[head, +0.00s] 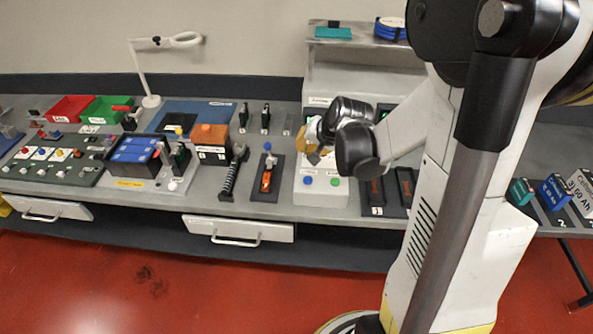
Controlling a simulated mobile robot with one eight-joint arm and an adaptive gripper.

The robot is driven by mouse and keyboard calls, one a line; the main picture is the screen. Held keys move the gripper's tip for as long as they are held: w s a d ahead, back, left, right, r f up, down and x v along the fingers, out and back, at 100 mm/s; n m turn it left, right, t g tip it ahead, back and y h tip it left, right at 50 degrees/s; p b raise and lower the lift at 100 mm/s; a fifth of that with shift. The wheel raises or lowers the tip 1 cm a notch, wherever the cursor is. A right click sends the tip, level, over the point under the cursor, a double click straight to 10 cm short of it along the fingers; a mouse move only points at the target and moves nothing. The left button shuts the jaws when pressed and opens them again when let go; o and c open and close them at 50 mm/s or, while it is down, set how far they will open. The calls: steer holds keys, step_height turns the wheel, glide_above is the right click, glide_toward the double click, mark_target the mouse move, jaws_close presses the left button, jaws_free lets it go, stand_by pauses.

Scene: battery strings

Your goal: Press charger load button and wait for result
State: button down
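The white box (318,195) on the bench looks like the charger. Its front shows a blue button (308,180) and a green button (335,181); I cannot read which one is the load button. My gripper (314,155) is over the upper part of this box, just behind the buttons in the picture. Its dark wrist links hide part of the box and whatever display it has. The fingers are small and partly hidden, so I cannot tell whether they are open or shut, or whether they touch the box.
A tray with an orange tool (266,181) and a black ribbed bar (234,172) lie left of the box. Dark modules (375,195) lie to its right. Red floor is clear in front.

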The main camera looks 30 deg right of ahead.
mark_target(305, 177)
steer(key=shift+f, duration=0.2)
step_height(305, 177, down, 8)
steer(key=b, duration=0.7)
steer(key=shift+f, duration=0.25)
stand_by(1.1)
steer(key=shift+f+b, duration=0.4)
steer(key=shift+b, duration=0.2)
steer(key=shift+f+b, duration=0.5)
steer(key=shift+f, duration=0.05)
stand_by(0.4)
steer(key=shift+r, duration=0.1)
steer(key=shift+r+p, duration=0.75)
steer(key=shift+r, duration=0.15)
steer(key=shift+r, duration=0.1)
